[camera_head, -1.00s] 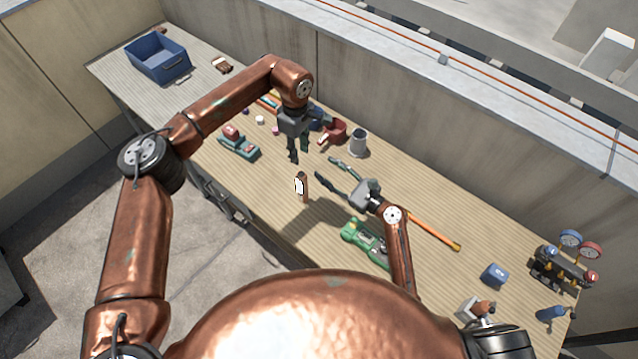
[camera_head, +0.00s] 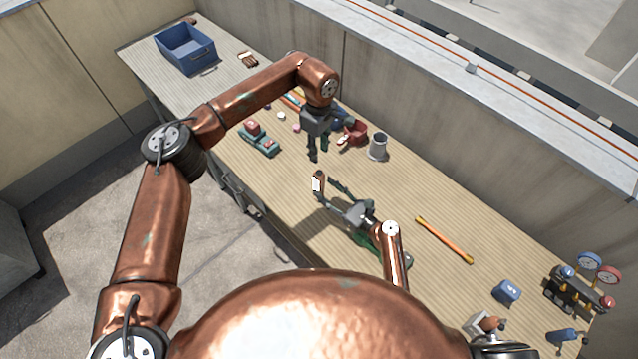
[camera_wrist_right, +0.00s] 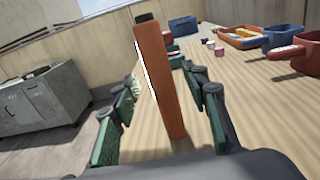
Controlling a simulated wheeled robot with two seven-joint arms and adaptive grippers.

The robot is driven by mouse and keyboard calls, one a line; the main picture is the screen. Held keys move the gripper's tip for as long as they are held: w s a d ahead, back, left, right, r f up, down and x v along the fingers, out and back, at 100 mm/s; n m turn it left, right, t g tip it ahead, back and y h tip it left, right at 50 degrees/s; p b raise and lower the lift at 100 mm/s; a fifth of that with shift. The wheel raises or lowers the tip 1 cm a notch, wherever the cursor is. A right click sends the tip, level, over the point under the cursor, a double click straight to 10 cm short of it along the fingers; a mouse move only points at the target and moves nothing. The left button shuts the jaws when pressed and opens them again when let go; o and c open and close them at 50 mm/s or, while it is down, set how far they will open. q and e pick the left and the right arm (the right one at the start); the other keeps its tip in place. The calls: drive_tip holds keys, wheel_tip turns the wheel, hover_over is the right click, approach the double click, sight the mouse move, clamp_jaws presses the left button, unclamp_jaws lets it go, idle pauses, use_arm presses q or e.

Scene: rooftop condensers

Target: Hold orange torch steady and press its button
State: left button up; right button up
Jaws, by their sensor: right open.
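The orange torch (camera_head: 318,183) stands upright on the bench, with a white patch on its side. In the right wrist view the torch (camera_wrist_right: 160,85) is an orange-brown bar with a black top, slightly tilted in the picture. My right gripper (camera_head: 328,196) is open, its fingers on either side of the torch; gaps show between it and the green-padded fingers (camera_wrist_right: 160,110). My left gripper (camera_head: 318,155) points down above the bench, behind the torch in the head view. Its two fingers look apart and hold nothing. The torch's button cannot be made out.
A green-and-red tool (camera_head: 259,140) lies to the left. A green tool lies under my right arm.

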sight(323, 187)
drive_tip(key=shift+x, duration=1.95)
clamp_jaws()
use_arm(q)
clamp_jaws()
idle(0.4)
